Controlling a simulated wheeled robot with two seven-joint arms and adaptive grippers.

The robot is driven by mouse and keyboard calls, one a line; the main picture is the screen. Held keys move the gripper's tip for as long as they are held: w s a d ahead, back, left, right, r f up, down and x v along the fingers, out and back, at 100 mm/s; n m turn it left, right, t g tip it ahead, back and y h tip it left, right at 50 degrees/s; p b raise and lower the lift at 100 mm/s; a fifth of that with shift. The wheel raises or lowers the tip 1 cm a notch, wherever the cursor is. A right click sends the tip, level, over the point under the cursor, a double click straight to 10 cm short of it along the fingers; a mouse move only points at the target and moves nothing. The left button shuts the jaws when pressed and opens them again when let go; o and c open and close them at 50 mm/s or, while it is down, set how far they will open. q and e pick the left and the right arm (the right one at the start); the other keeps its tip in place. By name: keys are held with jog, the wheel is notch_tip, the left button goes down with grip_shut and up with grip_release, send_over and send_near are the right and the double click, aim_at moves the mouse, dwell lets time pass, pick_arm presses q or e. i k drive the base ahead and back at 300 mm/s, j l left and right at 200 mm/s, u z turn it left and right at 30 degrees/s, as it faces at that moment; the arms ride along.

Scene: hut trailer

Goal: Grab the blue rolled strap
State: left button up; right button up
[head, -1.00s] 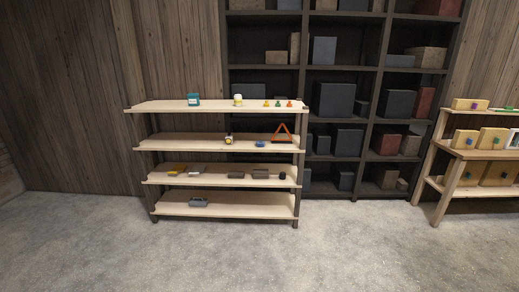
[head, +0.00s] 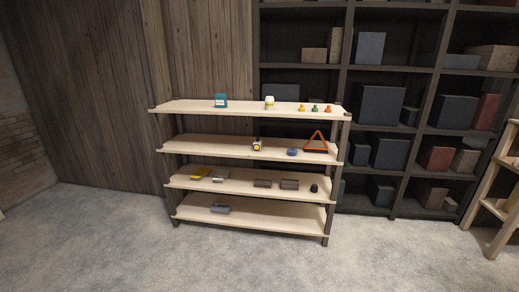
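A small blue rolled strap (head: 292,152) lies on the second shelf from the top of a light wooden shelf unit (head: 215,147). It sits just left of an orange-red warning triangle (head: 316,143) and right of a small yellow, white and dark cylinder (head: 257,144). Neither of my grippers shows in the head view. The strap is in plain sight, with open shelf in front of it.
The top shelf holds a teal box (head: 220,100), a white jar (head: 269,102) and small coloured pieces. Lower shelves hold several grey, brown and yellow items. Dark shelving (head: 350,75) stands behind. The grey floor (head: 130,255) in front is clear.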

aim_at(291, 151)
jog(key=i+u, duration=0.15)
jog(key=i, duration=0.7)
jog(key=i+j+z, duration=0.1)
jog(key=i, duration=1.55)
jog(key=i+j+z, duration=0.1)
jog(key=i+z, duration=0.15)
jog(key=i, duration=0.25)
jog(key=i+j+z, duration=0.25)
jog(key=i, duration=0.3)
